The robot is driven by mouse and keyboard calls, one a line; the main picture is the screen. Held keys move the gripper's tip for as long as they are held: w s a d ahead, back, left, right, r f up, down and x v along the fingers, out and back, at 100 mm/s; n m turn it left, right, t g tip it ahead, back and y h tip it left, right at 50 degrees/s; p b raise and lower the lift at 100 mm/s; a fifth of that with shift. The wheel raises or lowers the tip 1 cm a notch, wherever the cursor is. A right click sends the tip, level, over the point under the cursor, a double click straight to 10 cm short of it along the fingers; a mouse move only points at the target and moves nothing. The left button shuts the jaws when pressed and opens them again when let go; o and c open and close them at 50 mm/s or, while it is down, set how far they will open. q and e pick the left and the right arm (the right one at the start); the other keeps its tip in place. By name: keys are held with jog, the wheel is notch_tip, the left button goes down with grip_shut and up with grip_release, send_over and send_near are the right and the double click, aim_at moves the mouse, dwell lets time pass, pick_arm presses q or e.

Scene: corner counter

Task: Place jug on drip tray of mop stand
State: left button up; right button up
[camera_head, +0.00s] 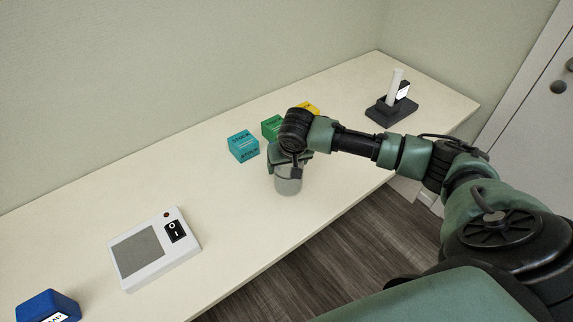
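A grey, rounded vessel, seemingly the jug (288,185), stands on or just above the counter near its front edge. My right gripper (288,170) points down over it and covers its top. The fingers are mostly hidden by the wrist, so I cannot tell whether they grip it. A dark stand (388,112) with an upright white cylinder (394,86) and a small white label is at the far right end. It may be the mop stand; the label is too small to read. My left gripper is not in view.
Teal (243,146), green (272,128) and yellow (309,108) blocks stand behind my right gripper. A white device (180,252) with a grey panel and black switch lies left of it. A blue block (45,303) is at the lower left. The counter (225,205) between the device and jug is clear.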

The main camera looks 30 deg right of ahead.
jog(key=shift+f, duration=0.15)
jog(key=o, duration=1.4)
jog(key=shift+o, duration=0.2)
